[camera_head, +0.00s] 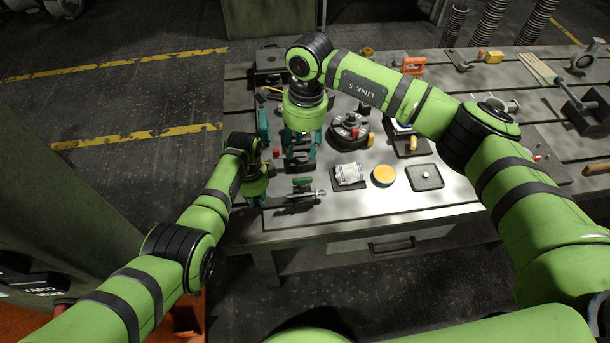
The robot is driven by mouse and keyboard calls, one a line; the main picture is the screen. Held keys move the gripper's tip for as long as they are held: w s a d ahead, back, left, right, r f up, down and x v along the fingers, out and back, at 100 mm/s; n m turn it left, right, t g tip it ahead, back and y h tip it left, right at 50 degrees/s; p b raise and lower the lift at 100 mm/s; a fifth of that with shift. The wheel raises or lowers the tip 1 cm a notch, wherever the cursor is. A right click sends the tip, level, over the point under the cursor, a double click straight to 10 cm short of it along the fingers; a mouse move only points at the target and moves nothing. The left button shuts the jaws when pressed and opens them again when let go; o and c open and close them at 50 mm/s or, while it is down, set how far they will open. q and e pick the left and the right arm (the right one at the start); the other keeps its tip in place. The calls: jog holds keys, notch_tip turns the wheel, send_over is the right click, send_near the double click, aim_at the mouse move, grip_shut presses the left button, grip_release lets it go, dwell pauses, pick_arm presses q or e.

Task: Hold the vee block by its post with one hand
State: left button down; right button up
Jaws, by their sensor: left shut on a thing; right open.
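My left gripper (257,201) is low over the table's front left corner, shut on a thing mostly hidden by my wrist. A small dark piece with a green top and a silver pin (302,192) is just right of its fingers. This piece looks like the vee block, but its post and the grip on it are not clear. My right gripper (300,155) is open and points down over the table behind that piece. The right wrist hides part of what lies under it.
On the grey slotted table (360,208) are a dark round fixture (349,130), a cloth on a pad (348,175), a yellow-orange disc (384,176) and a grey plate (425,177). A teal part (263,124) stands at the left. The front strip is clear.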

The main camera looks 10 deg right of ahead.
aim_at(305, 180)
jog(key=shift+h, duration=0.5)
jog(key=f, duration=1.2)
jog(key=shift+s+d+f, duration=0.2)
jog(key=shift+d, duration=0.2)
grip_shut()
